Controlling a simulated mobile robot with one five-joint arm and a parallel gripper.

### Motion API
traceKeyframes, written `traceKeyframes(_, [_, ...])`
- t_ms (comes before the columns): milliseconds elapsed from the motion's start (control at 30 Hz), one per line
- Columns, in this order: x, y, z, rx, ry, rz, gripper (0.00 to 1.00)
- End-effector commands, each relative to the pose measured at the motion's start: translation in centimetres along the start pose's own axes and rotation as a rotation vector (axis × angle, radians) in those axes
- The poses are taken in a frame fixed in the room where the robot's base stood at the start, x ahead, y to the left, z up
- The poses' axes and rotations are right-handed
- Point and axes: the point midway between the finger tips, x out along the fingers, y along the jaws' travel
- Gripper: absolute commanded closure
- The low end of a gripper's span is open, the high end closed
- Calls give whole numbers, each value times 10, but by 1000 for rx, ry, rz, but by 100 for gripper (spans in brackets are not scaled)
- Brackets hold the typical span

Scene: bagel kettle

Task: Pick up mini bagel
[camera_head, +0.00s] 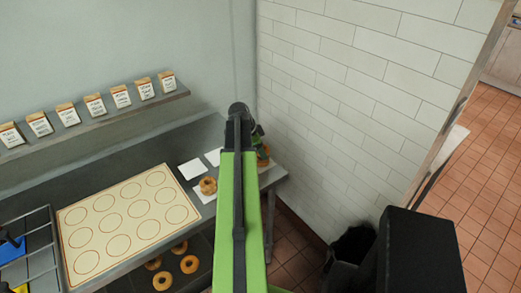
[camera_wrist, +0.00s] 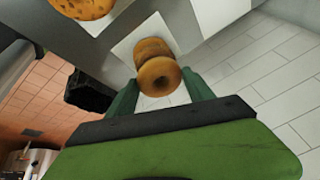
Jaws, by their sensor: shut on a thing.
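In the head view my green arm covers most of this spot, and a brown bagel (camera_head: 263,156) shows partly beside my gripper (camera_head: 257,138) at the table's far right corner. Whether the held bagel is clear of what lies below is not clear.
Another bagel (camera_head: 208,185) lies on a white square left of my arm. A mat with printed circles (camera_head: 130,216) covers the table's left part. Several bagels (camera_head: 189,264) lie below it on a dark surface. A tiled wall (camera_head: 350,85) stands close on the right.

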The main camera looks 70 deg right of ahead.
Motion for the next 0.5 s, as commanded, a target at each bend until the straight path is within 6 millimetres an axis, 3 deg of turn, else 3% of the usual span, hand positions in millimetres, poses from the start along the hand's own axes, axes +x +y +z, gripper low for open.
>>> traceKeyframes(233, [-42,-7,-18,0,0,0,78])
traceKeyframes(500, [-72,48,-62,3,0,1,78])
